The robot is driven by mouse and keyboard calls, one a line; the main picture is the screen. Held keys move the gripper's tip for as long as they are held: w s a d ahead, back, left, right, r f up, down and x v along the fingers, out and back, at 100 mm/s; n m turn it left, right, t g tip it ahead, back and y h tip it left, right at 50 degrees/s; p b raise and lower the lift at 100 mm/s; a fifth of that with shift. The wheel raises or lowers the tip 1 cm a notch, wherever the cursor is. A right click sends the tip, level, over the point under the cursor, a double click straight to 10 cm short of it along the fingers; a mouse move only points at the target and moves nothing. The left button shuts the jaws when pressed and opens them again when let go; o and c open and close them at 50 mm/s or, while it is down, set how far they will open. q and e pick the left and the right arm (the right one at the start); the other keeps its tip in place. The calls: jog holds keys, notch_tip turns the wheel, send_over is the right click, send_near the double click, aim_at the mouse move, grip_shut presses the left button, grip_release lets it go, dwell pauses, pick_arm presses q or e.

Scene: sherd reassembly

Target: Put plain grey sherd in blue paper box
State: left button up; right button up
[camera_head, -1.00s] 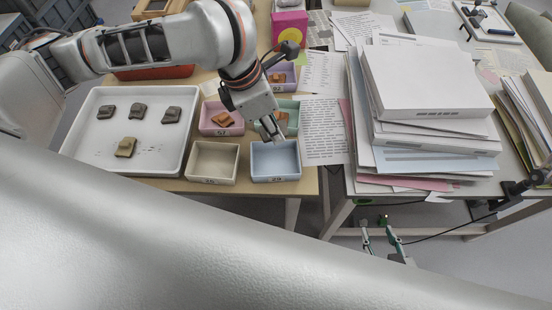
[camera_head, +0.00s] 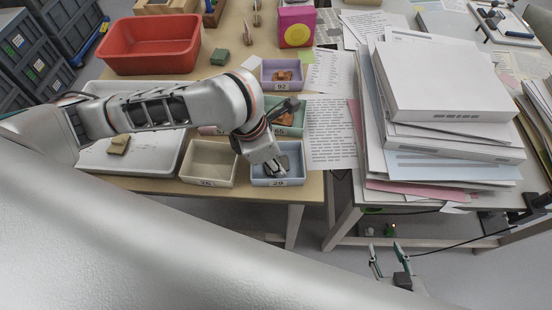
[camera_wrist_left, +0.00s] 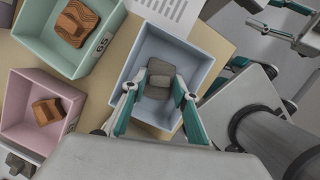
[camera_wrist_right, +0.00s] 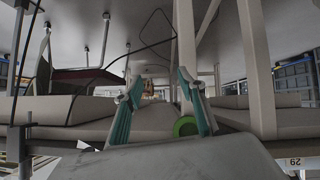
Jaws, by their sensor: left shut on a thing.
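The plain grey sherd (camera_wrist_left: 160,78) is between the fingers of my left gripper (camera_wrist_left: 157,88) in the left wrist view. The left gripper is shut on it. The sherd is within the outline of the blue paper box (camera_wrist_left: 187,52); I cannot tell whether it touches the floor. In the head view the left gripper reaches down into the blue box (camera_head: 260,181), labelled 29, and the sherd is hard to make out. My right gripper (camera_head: 388,250) is open and empty, low in front of the tables; its spread fingers (camera_wrist_right: 160,88) show in the right wrist view.
A cream box (camera_head: 208,178) stands left of the blue one. Green (camera_wrist_left: 25,36) and pink (camera_wrist_left: 14,137) boxes hold patterned orange-brown sherds. A white tray (camera_head: 150,165) with an olive sherd (camera_head: 118,144) is partly behind my arm. A paper stack (camera_head: 440,130) stands to the right.

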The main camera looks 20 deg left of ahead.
pick_arm(q)
jog(key=shift+r, duration=0.15)
jog(key=o, duration=0.8)
jog(key=shift+o, duration=0.2)
jog(key=p+v, duration=0.3)
jog(key=v, duration=0.4)
jog(key=shift+w, duration=0.15)
jog(key=p+v, duration=0.1)
jog(key=v, duration=0.4)
pick_arm(e)
jog(key=r, duration=0.2)
jog(key=a+r, duration=0.1)
jog(key=shift+s+r, duration=0.15)
jog(key=shift+s, duration=0.2)
jog(key=shift+w+r, duration=0.2)
jog(key=shift+r, duration=0.05)
pick_arm(q)
jog(key=shift+s, duration=0.2)
